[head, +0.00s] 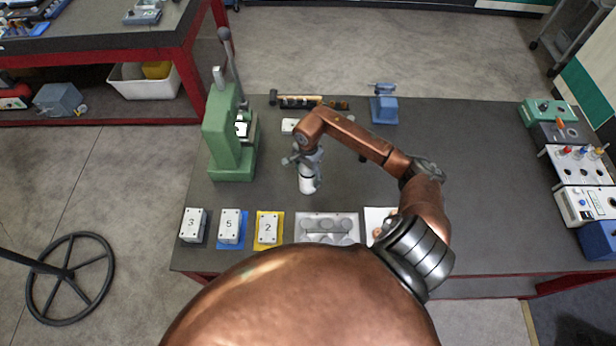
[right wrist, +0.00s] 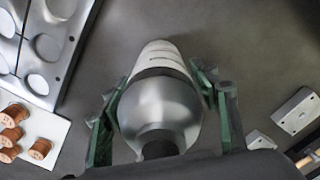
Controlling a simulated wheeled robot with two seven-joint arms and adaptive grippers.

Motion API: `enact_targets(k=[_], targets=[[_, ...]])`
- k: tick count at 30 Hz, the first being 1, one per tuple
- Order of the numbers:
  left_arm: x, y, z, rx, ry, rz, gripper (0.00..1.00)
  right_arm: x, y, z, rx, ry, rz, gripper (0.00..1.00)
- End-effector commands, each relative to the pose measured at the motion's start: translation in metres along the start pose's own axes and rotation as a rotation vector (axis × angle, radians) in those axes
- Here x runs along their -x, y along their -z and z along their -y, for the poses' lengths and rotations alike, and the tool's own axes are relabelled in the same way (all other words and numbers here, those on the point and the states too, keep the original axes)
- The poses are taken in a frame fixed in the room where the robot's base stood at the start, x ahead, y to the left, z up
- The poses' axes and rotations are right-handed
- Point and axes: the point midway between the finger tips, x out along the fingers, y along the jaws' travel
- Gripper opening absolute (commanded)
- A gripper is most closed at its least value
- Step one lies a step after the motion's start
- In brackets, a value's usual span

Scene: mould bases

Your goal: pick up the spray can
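The spray can (head: 307,184) has a white body and stands on the dark table left of its middle. In the right wrist view the spray can (right wrist: 162,100) shows its silver shoulder and dark top close to the camera. My right gripper (head: 305,162) comes down over its top in the head view. In the right wrist view the green-padded fingers of the right gripper (right wrist: 162,85) lie on both sides of the can, very close to it. Whether both pads press on it is not clear. My left gripper is not in view.
A green press (head: 228,140) stands left of the can. Numbered blocks (head: 229,226) and a grey plate with round recesses (head: 327,228) line the near edge. A blue vise (head: 383,105) is at the back. Devices (head: 583,170) stand far right. The right-centre table is clear.

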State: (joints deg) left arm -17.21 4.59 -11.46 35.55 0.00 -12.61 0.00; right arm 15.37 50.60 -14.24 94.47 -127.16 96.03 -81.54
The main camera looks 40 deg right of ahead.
Motion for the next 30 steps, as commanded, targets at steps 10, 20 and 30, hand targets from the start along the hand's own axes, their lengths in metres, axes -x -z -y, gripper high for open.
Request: enact_targets(k=[10,20,30], targets=[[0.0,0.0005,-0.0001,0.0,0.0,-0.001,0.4,0.0004,0.0,0.0001,0.0,0.0,0.0,0.3],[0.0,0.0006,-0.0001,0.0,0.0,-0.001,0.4,0.001,0.0,0.0006,0.0,0.001,0.0,0.11],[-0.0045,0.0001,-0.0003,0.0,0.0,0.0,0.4,0.0068,0.0008,0.0016,0.0,0.004,-0.002,0.11]])
